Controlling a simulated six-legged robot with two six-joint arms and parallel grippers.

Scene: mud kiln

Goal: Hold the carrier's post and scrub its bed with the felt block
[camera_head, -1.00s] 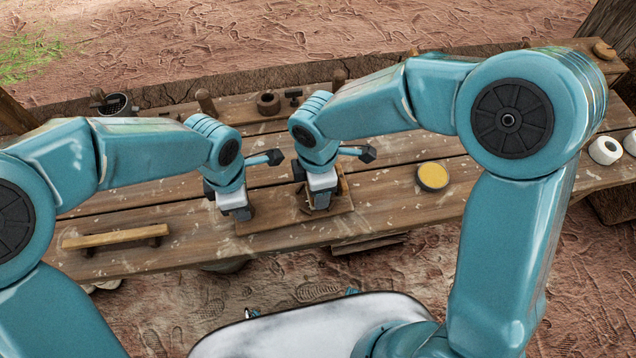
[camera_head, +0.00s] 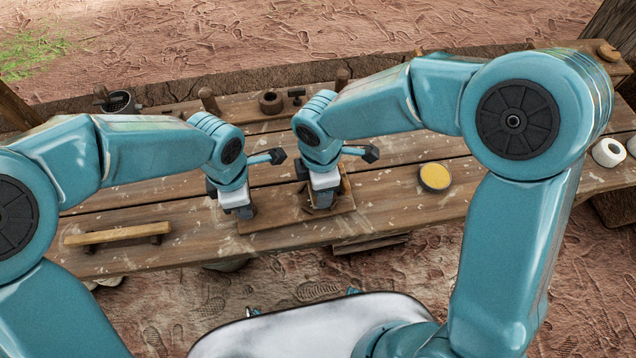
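The carrier (camera_head: 278,222) is a flat wooden board lying on the workbench in front of me, with a raised wooden part at its right end. My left gripper (camera_head: 243,212) points down at the left end of the carrier; its fingers and the post there are mostly hidden by the gripper body. My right gripper (camera_head: 323,202) points down at the right end, inside or over the raised wooden part. The felt block cannot be made out; the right gripper covers that spot. Whether either gripper is closed on something cannot be seen.
The plank workbench (camera_head: 390,215) has a small wooden rail (camera_head: 118,235) at left and a yellow-topped round tin (camera_head: 434,177) at right. White rolls (camera_head: 607,152) stand at the far right. A dark cup (camera_head: 119,102), a brown ring (camera_head: 270,102) and pegs line the back.

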